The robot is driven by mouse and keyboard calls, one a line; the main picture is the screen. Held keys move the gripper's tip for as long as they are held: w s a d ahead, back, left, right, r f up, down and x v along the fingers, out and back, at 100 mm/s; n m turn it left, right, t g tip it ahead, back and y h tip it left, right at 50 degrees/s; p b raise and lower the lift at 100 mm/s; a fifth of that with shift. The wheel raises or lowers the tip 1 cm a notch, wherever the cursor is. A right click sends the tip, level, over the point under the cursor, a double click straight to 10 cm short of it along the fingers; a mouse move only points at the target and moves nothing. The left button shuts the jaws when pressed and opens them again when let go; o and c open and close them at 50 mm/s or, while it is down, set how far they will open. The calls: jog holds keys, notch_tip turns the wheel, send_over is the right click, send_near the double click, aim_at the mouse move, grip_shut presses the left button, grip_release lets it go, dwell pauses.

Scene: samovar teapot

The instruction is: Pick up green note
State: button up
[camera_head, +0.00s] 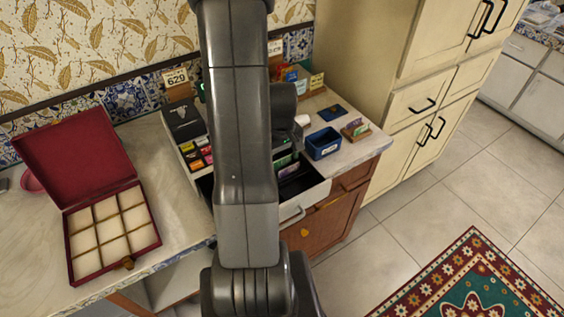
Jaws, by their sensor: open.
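A small bit of green (284,160) shows at the back of the open cash drawer (318,192), just right of my arm. It may be a green note, but it is too small to tell. Green and purple slips (358,128) also stand in a small wooden holder at the counter's right end. My arm runs up the middle of the view and hides the drawer's left part and much of the register. My gripper cannot be made out, so its place relative to the note is hidden.
A cash register (184,122) stands on the marble counter. An open red compartment box (154,236) is at left. A blue bin (324,144) and a dark blue card (333,113) lie right of the drawer. Cream cabinets (378,75) rise behind.

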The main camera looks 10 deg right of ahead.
jog(key=c, duration=0.7)
notch_tip(320, 180, up, 15)
jog(key=p, duration=0.3)
dwell(0.8)
